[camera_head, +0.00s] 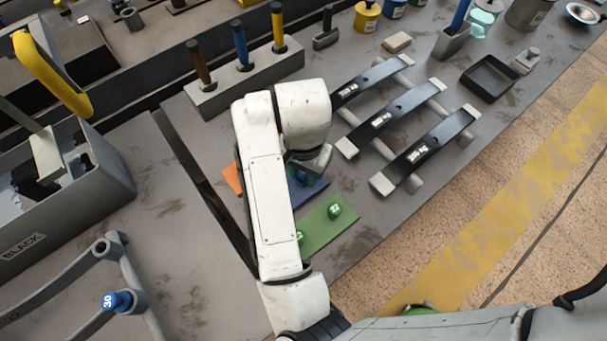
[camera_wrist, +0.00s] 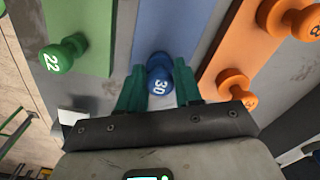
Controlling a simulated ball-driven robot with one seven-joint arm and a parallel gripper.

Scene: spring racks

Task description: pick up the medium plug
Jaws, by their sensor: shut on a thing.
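A blue plug marked 30 (camera_wrist: 159,68) stands at the end of the blue mat (camera_wrist: 168,25) in the wrist view. My gripper (camera_wrist: 160,88) has its green fingers closed on both sides of this plug. In the head view my gripper (camera_head: 305,172) is low over the blue mat (camera_head: 309,188), and the plug is mostly hidden beneath it. A green plug marked 22 (camera_wrist: 63,53) is on the green mat (camera_wrist: 85,20). Orange plugs (camera_wrist: 233,82) are on the orange mat (camera_wrist: 245,40). Another blue plug marked 30 (camera_head: 117,301) sits in a grey pipe frame (camera_head: 135,270) at lower left.
Black bars with grey ends (camera_head: 405,115) lie right of my arm. A grey block with upright handled tools (camera_head: 250,78) stands behind. A black tray (camera_head: 490,78) is at upper right. A grey bin marked BLACK (camera_head: 85,205) is at left.

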